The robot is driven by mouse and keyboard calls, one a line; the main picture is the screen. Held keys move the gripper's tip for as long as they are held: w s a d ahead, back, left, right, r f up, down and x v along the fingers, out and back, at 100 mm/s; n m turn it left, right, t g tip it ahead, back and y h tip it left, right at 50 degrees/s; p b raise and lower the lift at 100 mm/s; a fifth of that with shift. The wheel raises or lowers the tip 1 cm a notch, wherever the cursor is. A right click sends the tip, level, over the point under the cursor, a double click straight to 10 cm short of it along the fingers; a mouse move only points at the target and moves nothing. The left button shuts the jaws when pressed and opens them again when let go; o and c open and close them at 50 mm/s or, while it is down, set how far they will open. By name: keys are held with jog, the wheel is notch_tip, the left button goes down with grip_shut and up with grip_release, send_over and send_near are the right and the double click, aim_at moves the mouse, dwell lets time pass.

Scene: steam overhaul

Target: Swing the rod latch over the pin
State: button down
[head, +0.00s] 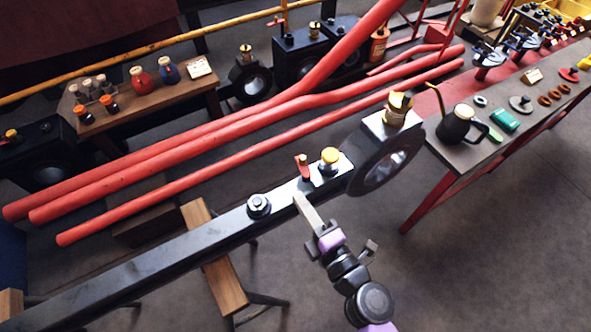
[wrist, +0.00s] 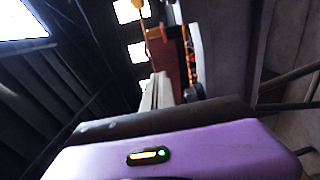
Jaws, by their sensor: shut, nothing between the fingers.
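The long dark steel rod (head: 180,243) runs from lower left to a big round end (head: 390,160) at upper right. Near that end, a small upright red-handled piece (head: 304,167), which looks like the latch, stands on the rod's bright top. Just right of it is a black post with a yellow cap (head: 330,157), possibly the pin. My gripper (head: 299,197) is shut and empty, its grey fingers reaching up to the rod's near side, just below the red piece. I cannot tell whether they touch. In the wrist view the fingers (wrist: 156,92) point ahead; the latch is not clear there.
A dark hex nut (head: 259,205) sits on the rod left of my fingers. Red rods (head: 200,140) run behind. A bench with a black oil can (head: 457,125) and small parts is at right. A wooden trestle (head: 222,285) stands below the rod. The floor at lower right is clear.

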aim_at(303, 164)
jog(key=b+x, duration=0.1)
jog(key=x, duration=0.9)
jog(key=d, duration=0.2)
jog(key=shift+w+d, duration=0.3)
jog(key=shift+w, duration=0.05)
jog(key=shift+w+d, duration=0.15)
jog(key=shift+d, duration=0.55)
